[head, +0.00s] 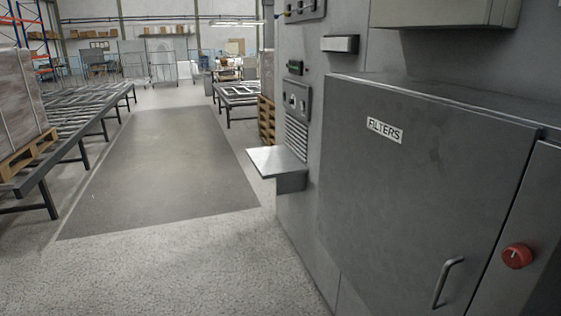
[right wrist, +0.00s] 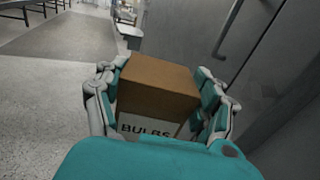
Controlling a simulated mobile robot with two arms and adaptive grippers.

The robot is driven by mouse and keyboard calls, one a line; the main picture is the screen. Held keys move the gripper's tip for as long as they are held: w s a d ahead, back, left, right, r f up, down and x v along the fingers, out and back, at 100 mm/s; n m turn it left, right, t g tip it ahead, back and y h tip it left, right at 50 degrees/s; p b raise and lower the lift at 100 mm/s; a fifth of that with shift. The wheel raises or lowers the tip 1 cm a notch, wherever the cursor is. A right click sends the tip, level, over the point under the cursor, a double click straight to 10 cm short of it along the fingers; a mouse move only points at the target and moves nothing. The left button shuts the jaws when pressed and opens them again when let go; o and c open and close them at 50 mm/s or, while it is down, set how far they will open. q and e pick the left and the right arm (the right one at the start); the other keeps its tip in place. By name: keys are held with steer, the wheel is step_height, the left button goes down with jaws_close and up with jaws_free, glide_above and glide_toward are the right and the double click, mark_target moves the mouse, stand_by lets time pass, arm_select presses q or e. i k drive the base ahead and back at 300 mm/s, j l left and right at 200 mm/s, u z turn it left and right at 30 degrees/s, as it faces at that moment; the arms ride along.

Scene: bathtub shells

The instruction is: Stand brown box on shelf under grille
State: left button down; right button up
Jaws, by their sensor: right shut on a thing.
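The brown box (right wrist: 160,86) is in the right wrist view, with a white panel on one side reading "BULBS". My right gripper (right wrist: 160,92) is shut on it, one finger on each side. The shelf (head: 277,162) is a small bare metal ledge sticking out from the grey machine in the head view. The grille (head: 297,137) is the slotted panel on the machine just above the shelf. The shelf also shows small at the top of the right wrist view (right wrist: 130,31), well beyond the box. Neither gripper shows in the head view.
A large grey cabinet door (head: 420,180) labelled "FILTERS" fills the right side, with a handle (head: 447,283) and a red knob (head: 517,257). A roller conveyor (head: 85,120) with a wrapped pallet load (head: 20,100) runs along the left. The floor between (head: 170,245) is clear.

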mark_target(275, 167)
steer(key=i+j, duration=0.2)
steer(key=i, duration=0.5)
steer(key=i+j, duration=0.15)
steer(key=i, duration=0.5)
steer(key=i+j, duration=0.2)
steer(key=i, duration=0.5)
steer(key=i+j, duration=0.2)
steer(key=i, duration=0.45)
steer(key=i+j, duration=0.15)
steer(key=i, duration=0.55)
steer(key=i+j, duration=0.2)
steer(key=i, duration=0.45)
